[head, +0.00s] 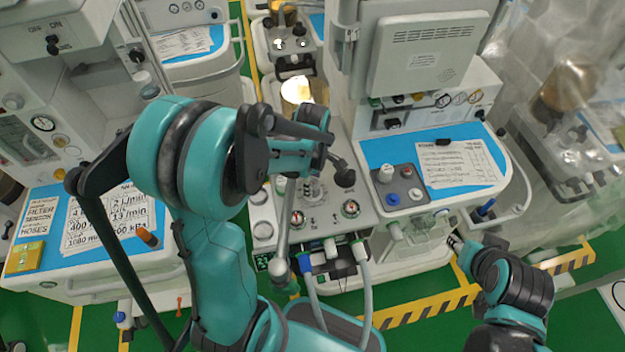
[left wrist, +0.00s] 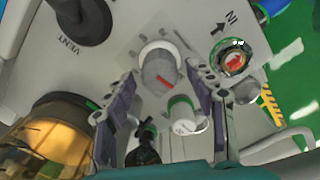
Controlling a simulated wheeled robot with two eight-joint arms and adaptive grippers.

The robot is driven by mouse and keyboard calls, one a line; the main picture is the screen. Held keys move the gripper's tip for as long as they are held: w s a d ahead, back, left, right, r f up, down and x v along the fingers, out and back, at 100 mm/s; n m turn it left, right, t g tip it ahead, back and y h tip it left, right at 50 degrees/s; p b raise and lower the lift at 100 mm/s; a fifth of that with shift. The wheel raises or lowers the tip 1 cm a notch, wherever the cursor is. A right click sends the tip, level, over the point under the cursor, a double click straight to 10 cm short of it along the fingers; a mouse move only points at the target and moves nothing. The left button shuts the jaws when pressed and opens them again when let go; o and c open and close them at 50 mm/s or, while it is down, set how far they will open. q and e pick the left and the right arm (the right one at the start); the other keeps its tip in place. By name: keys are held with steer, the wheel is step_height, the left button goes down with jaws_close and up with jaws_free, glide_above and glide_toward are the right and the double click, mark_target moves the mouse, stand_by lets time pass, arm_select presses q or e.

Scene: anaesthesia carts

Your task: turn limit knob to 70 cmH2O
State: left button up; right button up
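The limit knob (left wrist: 160,70) is a round grey knob with a red mark on a pale collar, in the left wrist view. My left gripper (left wrist: 162,84) is open, with one finger on each side of the knob's picture. Gaps show between the fingers and the knob, and I see no contact. In the head view my left gripper (head: 308,142) is above the cart's control panel (head: 333,213), and the arm partly hides that area. I cannot read the knob's scale. My right gripper (head: 456,243) is low at the right, beside the cart's front edge; its opening is unclear.
In the left wrist view, a gauge-like port (left wrist: 234,60) lies right of the knob, a white-and-green fitting (left wrist: 183,115) below it, and an amber dome (left wrist: 62,140) at lower left. In the head view, a black ball lever (head: 343,175) stands close to my left gripper.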

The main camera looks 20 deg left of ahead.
arm_select(q)
step_height(320, 180, up, 12)
stand_by(0.7)
steer(key=shift+a+f, duration=0.1)
